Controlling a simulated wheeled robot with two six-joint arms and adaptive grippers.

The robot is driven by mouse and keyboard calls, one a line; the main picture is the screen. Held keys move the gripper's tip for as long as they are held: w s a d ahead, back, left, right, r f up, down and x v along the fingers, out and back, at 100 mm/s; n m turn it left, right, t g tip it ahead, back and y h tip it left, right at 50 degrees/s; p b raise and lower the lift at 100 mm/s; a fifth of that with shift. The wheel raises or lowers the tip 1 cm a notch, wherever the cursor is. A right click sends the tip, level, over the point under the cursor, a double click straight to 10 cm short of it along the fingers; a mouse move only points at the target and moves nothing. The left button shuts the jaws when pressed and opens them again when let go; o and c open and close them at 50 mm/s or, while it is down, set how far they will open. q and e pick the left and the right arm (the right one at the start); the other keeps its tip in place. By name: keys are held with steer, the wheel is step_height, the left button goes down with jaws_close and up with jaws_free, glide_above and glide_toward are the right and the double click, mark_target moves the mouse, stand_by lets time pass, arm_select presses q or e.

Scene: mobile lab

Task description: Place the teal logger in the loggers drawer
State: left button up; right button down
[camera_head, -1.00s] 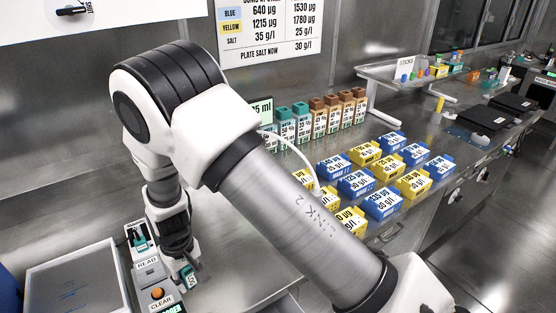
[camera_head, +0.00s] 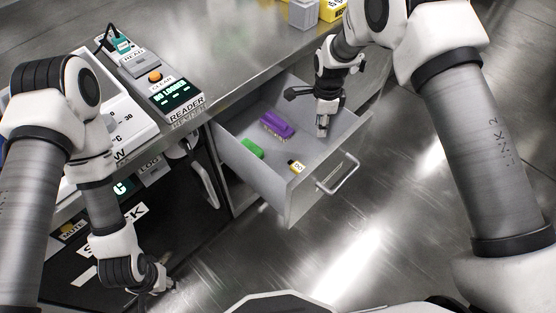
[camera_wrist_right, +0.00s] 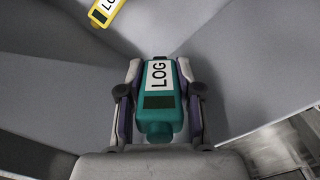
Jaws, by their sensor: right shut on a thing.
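In the right wrist view, the teal logger (camera_wrist_right: 159,100), with a white LOG label and dark screen, sits between the two fingers of my right gripper (camera_wrist_right: 159,95), which is shut on it. In the head view my right gripper (camera_head: 323,118) points down over the right part of the open drawer (camera_head: 295,204); the teal logger is hard to make out there. The drawer holds a purple logger (camera_head: 276,125), a green logger (camera_head: 253,149) and a yellow logger (camera_head: 296,167). My left gripper (camera_head: 158,282) is low at the left, its fingers too small to judge.
The reader (camera_head: 172,92) on the bench reads NO LOGGER. A teal piece (camera_head: 122,45) with a cable is at its far end. The drawer's handle (camera_head: 340,177) sticks out at the front. Drawer floor between the loggers and right wall is partly free.

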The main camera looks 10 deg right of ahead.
step_height(320, 180, down, 10)
steer(key=shift+r, duration=0.2)
steer(key=shift+f+b, duration=0.1)
steer(key=shift+b, duration=0.2)
steer(key=shift+f, duration=0.15)
steer(key=c, duration=0.8)
jaws_free()
step_height(320, 180, up, 13)
steer(key=shift+f+p, duration=0.2)
steer(key=shift+p, duration=0.35)
